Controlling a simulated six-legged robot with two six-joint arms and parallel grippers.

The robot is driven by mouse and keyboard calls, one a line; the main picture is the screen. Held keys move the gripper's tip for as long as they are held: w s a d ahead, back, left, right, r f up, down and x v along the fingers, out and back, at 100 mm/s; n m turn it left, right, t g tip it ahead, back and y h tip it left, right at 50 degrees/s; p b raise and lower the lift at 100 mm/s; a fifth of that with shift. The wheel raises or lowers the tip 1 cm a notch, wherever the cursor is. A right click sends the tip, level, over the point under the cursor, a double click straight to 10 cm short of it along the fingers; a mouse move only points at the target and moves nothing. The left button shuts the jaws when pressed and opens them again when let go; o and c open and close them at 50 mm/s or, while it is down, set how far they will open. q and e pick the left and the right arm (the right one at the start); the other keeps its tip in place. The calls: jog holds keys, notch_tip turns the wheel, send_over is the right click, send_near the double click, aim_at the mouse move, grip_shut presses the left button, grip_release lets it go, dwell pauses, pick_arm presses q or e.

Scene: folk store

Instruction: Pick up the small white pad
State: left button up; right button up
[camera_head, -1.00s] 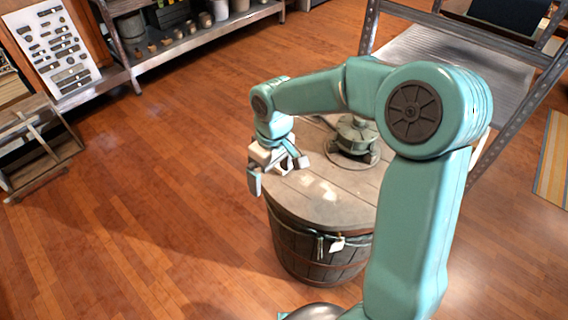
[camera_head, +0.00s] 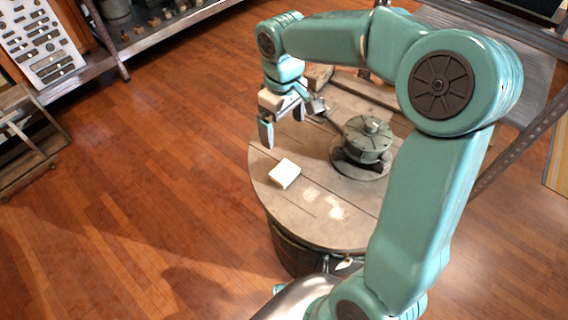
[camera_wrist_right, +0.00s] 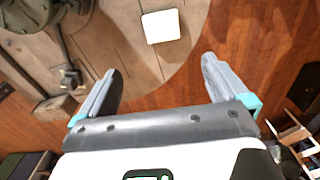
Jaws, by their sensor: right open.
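The small white pad (camera_head: 284,173) lies flat on the left part of the round wooden barrel top (camera_head: 290,218). In the right wrist view the pad (camera_wrist_right: 161,26) shows at the top, beyond the fingertips and roughly midway between them. My right gripper (camera_head: 291,121) is above the far left edge of the barrel top, apart from the pad, with nothing between its fingers. In the right wrist view my right gripper (camera_wrist_right: 163,75) has its two fingers wide apart. My left gripper is not in view.
A green-grey round metal device (camera_head: 367,140) stands on the barrel top, right of the pad. A small dark metal piece (camera_wrist_right: 70,77) shows left of my fingers in the wrist view. Shelves stand at the upper left; a metal rack stands at the right. Wooden floor surrounds the barrel.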

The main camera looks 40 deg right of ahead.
jog(key=b, duration=0.2)
send_over(282, 169)
notch_tip(282, 169, down, 10)
jog(key=shift+s, duration=0.15)
notch_tip(282, 169, down, 6)
jog(key=shift+f+b, duration=0.1)
jog(key=shift+b, duration=0.45)
jog(key=c, duration=1.1)
jog(key=shift+r, duration=0.2)
notch_tip(282, 169, up, 20)
jog(key=p, duration=0.4)
